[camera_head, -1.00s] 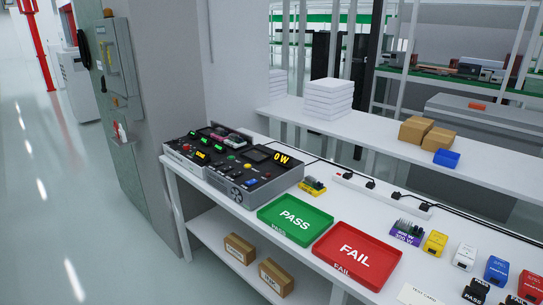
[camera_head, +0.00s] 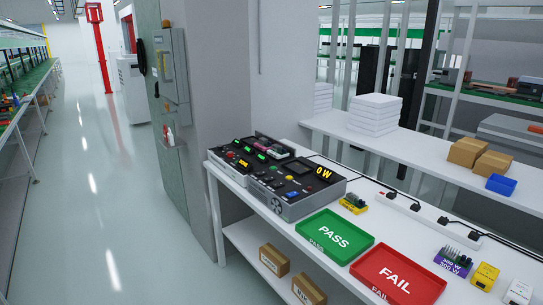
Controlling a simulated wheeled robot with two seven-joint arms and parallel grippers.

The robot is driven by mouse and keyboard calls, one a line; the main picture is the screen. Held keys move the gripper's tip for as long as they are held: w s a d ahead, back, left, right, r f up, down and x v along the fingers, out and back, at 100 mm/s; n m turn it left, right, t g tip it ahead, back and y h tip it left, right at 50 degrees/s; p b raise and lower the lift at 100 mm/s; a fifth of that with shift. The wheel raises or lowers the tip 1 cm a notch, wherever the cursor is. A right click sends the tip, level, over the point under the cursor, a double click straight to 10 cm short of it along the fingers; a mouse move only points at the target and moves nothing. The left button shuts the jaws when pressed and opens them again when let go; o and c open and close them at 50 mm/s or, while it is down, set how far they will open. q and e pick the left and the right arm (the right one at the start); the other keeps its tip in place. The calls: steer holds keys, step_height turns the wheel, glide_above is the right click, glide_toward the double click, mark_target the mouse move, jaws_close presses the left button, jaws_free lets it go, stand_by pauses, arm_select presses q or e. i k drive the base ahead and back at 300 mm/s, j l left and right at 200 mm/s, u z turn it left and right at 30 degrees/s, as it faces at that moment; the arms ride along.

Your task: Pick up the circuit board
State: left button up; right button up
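No circuit board can be told for certain. A small yellow piece with a dark green top (camera_head: 353,203) sits on the white table behind the green tray; it may be a board in a holder. A purple block marked in watts with green parts on top (camera_head: 455,260) stands at the lower right and may also hold a board. Small items lie on the green-topped line (camera_head: 30,92) at the far left, too small to tell. Neither of my grippers is in view.
On the white table (camera_head: 262,223) stand a grey test unit (camera_head: 298,190), a green PASS tray (camera_head: 360,249), a red FAIL tray (camera_head: 430,291) and a power strip (camera_head: 415,208). A grey pillar (camera_head: 205,60) stands behind its left end. The floor aisle (camera_head: 100,180) at left is clear.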

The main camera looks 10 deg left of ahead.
mark_target(277, 152)
steer(key=i+j, duration=0.15)
steer(key=j, duration=0.2)
steer(key=i+j+z, duration=0.15)
steer(key=j, duration=0.2)
steer(key=i+j, duration=0.2)
steer(key=j, duration=0.15)
steer(key=i+j+z, duration=0.15)
steer(key=j, duration=0.25)
steer(key=i+j, duration=0.1)
steer(key=j, duration=0.25)
steer(key=i+j+z, duration=0.15)
steer(key=j, duration=0.25)
steer(key=i+j, duration=0.1)
steer(key=j, duration=0.3)
steer(key=i+j+z, duration=0.15)
steer(key=j, duration=0.25)
